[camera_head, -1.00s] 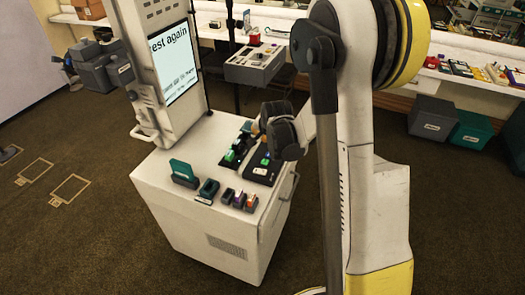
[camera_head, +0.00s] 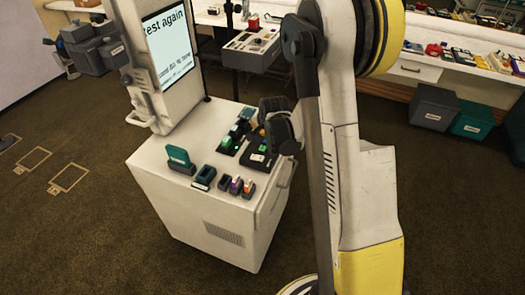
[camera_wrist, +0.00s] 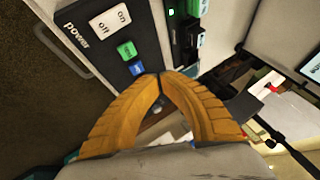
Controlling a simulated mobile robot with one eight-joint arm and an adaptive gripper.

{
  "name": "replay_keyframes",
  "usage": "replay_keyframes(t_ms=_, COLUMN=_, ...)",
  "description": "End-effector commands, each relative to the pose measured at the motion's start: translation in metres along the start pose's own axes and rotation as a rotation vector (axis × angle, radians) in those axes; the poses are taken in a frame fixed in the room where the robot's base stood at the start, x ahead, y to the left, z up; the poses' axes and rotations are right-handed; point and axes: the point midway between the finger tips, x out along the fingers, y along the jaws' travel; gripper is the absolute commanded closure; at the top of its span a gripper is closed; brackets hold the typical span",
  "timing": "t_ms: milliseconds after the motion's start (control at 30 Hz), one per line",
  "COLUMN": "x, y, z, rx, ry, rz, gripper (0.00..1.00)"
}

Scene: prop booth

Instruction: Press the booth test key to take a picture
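The power box (camera_wrist: 88,30), dark with a "power" label and a white on/off switch (camera_wrist: 110,20), lies on the white cart top. It carries a green key (camera_wrist: 127,50) and a blue key (camera_wrist: 137,68); their small lettering is hard to read, so I cannot tell which is the test key. My gripper (camera_wrist: 160,76) has yellow-orange fingers with the tips together and nothing between them. The tips appear close beside the blue key; I cannot tell whether they touch it. In the head view the box (camera_head: 258,159) is partly behind my arm. The booth screen (camera_head: 168,40) reads "test again".
A second dark unit (camera_wrist: 178,25) with a green key lies beside the box. Small holders, including a teal one (camera_head: 179,160), stand along the cart's (camera_head: 195,215) front edge. A raised control panel (camera_head: 250,50) stands behind. Floor at left is mostly clear.

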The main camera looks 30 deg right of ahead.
Motion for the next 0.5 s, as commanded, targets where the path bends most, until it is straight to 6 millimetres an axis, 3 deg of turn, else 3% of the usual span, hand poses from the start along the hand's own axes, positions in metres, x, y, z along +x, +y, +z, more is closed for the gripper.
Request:
replay_keyframes(t_ms=233, x=0.033, y=0.018, z=0.018, rx=0.0, ry=0.0, rz=0.0, gripper=1.0)
replay_keyframes(t_ms=500, x=0.043, y=0.023, z=0.023, rx=0.0, ry=0.0, rz=0.0, gripper=1.0)
